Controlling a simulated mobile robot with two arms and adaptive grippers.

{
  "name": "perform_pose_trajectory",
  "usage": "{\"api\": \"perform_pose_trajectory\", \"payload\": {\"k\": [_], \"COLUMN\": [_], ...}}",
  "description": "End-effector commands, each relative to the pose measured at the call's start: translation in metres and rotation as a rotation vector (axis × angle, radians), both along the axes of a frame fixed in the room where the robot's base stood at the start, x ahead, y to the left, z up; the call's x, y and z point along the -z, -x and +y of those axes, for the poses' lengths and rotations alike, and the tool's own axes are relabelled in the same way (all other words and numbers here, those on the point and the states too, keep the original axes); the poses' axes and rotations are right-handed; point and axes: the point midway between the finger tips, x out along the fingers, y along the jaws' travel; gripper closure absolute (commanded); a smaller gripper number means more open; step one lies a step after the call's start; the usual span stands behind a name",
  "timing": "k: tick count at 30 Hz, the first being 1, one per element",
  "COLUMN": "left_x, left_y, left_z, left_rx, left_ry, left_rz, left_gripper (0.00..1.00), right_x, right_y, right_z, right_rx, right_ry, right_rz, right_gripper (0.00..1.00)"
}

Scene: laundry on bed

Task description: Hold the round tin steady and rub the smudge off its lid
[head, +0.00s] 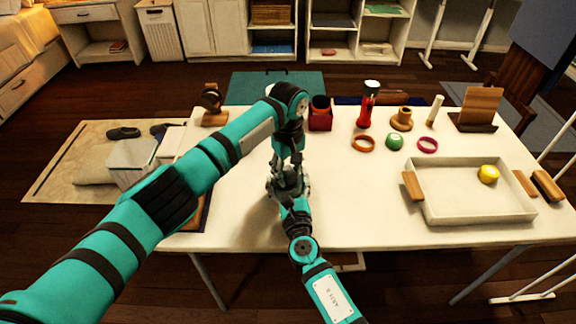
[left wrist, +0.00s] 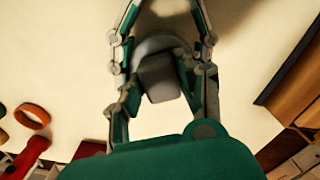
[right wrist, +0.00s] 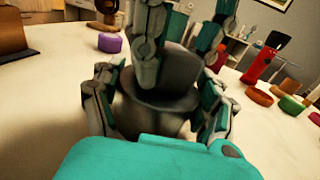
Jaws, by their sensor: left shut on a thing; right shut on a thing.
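The dark grey round tin (right wrist: 150,118) stands on the white table between the fingers of my right gripper (head: 286,192), which is shut on its sides. The tin is mostly hidden by my grippers in the head view; its lighter rim shows in the left wrist view (left wrist: 158,44). My left gripper (head: 287,168) is above it, shut on a dark grey block-shaped pad (left wrist: 160,82). In the right wrist view the pad (right wrist: 182,72) is upright at the lid, seemingly touching it. I cannot make out the smudge; the pad and fingers cover part of the lid.
A white tray (head: 470,217) with a yellow ball (head: 488,174) is at the right. A purple item (right wrist: 110,42) shows in the right wrist view. The table's front middle is clear.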

Motion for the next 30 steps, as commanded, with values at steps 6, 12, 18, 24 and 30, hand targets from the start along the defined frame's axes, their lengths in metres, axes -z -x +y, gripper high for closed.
{"api": "perform_pose_trajectory", "payload": {"k": [6, 12, 18, 24, 30], "left_x": [0.001, 0.001, 0.001, 0.000, 0.001], "left_y": [0.020, 0.035, 0.019, 0.001, -0.014], "left_z": [0.001, 0.004, 0.003, 0.003, 0.003], "left_rx": [0.002, 0.000, -0.003, -0.003, -0.002], "left_ry": [-0.001, -0.003, 0.000, -0.001, -0.001], "left_rz": [0.003, 0.001, 0.004, 0.003, 0.002], "left_gripper": [0.86, 0.86, 0.86, 0.86, 0.86], "right_x": [0.000, -0.001, -0.001, -0.001, -0.001], "right_y": [0.000, 0.000, 0.000, 0.000, 0.000], "right_z": [0.000, 0.000, 0.000, 0.000, 0.000], "right_rx": [0.001, 0.001, 0.001, 0.001, 0.001], "right_ry": [0.000, 0.000, -0.001, -0.001, -0.001], "right_rz": [-0.001, -0.001, -0.001, -0.001, -0.001], "right_gripper": [0.59, 0.59, 0.59, 0.59, 0.59]}}
